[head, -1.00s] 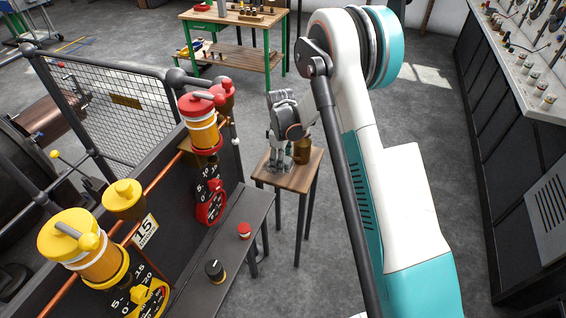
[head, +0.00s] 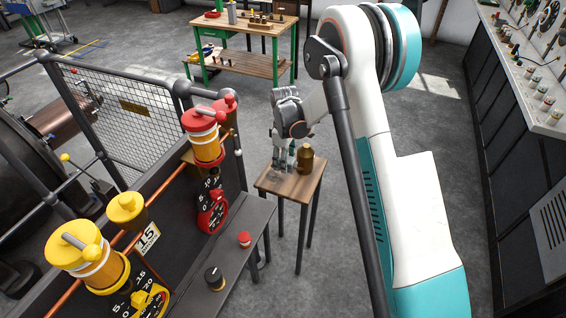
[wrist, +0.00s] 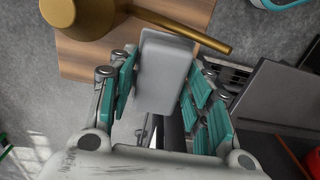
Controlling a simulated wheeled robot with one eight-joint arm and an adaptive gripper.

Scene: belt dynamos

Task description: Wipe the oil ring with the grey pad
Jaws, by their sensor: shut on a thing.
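The grey pad (wrist: 166,72) is a pale block between the teal-lined fingers of my gripper (wrist: 160,88) in the wrist view. My gripper is shut on it. In the head view my gripper (head: 283,163) points down above the left part of a small wooden table (head: 297,189). The pad is too small there to tell apart from the fingers. I cannot make out the oil ring in either view.
A brown-brass can (head: 305,158) stands on the small table, right of my gripper; its body and spout (wrist: 180,28) show in the wrist view. A dark bench (head: 236,240) with a red button (head: 244,239) and a black knob (head: 214,277) lies left. Floor on the right is clear.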

